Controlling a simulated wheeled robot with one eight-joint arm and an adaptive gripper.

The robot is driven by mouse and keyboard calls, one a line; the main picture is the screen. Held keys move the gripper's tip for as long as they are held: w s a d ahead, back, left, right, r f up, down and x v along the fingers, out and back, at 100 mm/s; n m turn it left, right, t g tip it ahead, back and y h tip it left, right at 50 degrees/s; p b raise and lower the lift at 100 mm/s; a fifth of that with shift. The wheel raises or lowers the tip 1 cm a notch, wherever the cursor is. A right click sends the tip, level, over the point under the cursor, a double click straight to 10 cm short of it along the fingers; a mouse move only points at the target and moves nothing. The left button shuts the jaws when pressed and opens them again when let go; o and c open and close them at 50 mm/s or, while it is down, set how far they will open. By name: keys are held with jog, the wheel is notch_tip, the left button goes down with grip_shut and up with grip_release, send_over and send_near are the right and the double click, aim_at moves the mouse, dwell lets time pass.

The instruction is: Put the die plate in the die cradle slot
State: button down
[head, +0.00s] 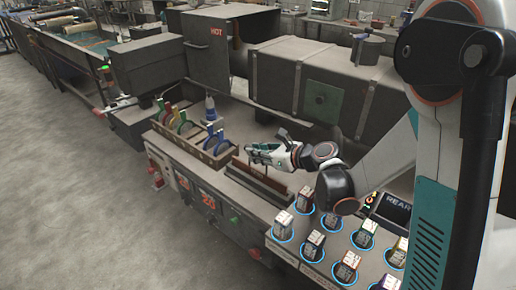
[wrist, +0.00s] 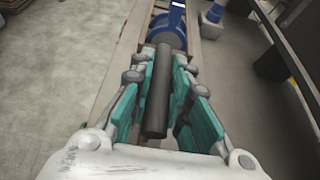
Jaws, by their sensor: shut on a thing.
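My gripper (wrist: 157,95) has its teal fingers on both sides of a dark bar-like part (wrist: 158,90) and is shut on it. I take this part to be on the die plate; its lower portion is hidden in the wrist view. In the head view my gripper (head: 258,153) is low over a brown slotted block (head: 262,187), which looks like the die cradle. I cannot tell whether the held part touches it. A rack (head: 218,158) with several upright coloured die pieces stands to the left. A blue one (wrist: 166,32) shows straight ahead in the wrist view.
A blue-and-white bottle-like object (head: 210,108) stands behind the rack. Several small blocks in blue rings stand on the panel (head: 330,270) at the front right. A large grey machine (head: 310,82) closes off the back. Open floor (head: 70,180) lies left.

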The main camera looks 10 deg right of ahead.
jog(key=shift+f, duration=0.3)
jog(key=c, duration=1.9)
grip_release()
jog(key=shift+c, duration=0.2)
jog(key=o, duration=0.4)
jog(key=shift+s+r, duration=0.1)
jog(key=shift+r, duration=0.05)
jog(key=p+v, duration=0.3)
jog(key=v, duration=0.9)
